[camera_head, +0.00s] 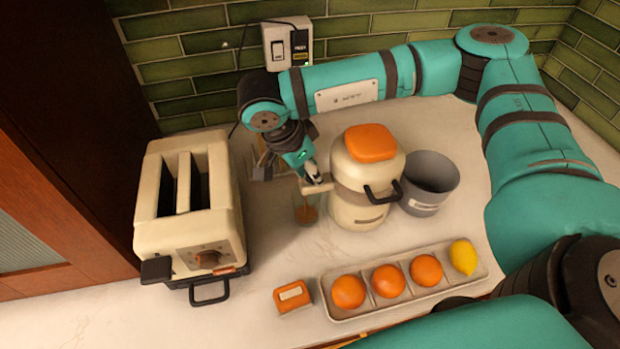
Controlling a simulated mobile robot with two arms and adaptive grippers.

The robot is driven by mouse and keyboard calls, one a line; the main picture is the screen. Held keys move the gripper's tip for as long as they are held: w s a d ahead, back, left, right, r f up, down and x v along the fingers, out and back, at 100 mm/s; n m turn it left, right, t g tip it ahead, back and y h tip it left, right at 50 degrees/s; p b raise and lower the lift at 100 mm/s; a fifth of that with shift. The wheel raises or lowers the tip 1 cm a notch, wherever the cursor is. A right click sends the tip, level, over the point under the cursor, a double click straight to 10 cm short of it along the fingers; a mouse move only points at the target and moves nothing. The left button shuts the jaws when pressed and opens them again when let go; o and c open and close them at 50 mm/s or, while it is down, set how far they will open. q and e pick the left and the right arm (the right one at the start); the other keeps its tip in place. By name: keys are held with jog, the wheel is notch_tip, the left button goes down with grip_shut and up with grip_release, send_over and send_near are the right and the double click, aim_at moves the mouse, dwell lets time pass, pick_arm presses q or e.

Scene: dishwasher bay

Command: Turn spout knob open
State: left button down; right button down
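A cream juicer (364,175) with an orange lid and a dark front handle stands on the counter. Its cream spout (322,186) sticks out from its left side. My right gripper (313,178) has come across from the right, behind the juicer, and points down at the spout. Its fingertips are at or very near the spout; whether they touch the knob is too small to tell. The knob itself is not clearly visible, likely covered by the fingers. A small glass (306,211) with orange-brown contents stands below the spout. My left gripper is not in view.
A cream toaster (190,215) stands at the left. A grey pot (431,180) sits just right of the juicer. A divided tray (335,309) in front holds oranges and a lemon (463,257). A small orange box (292,297) lies left of the tray. A wall outlet (288,44) is behind.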

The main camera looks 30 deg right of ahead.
jog(key=shift+n+b, duration=0.4)
jog(key=shift+b, duration=0.05)
jog(key=c, duration=1)
grip_release()
jog(key=v, duration=1.2)
jog(key=shift+s+d+r, duration=0.1)
jog(key=shift+s, duration=0.1)
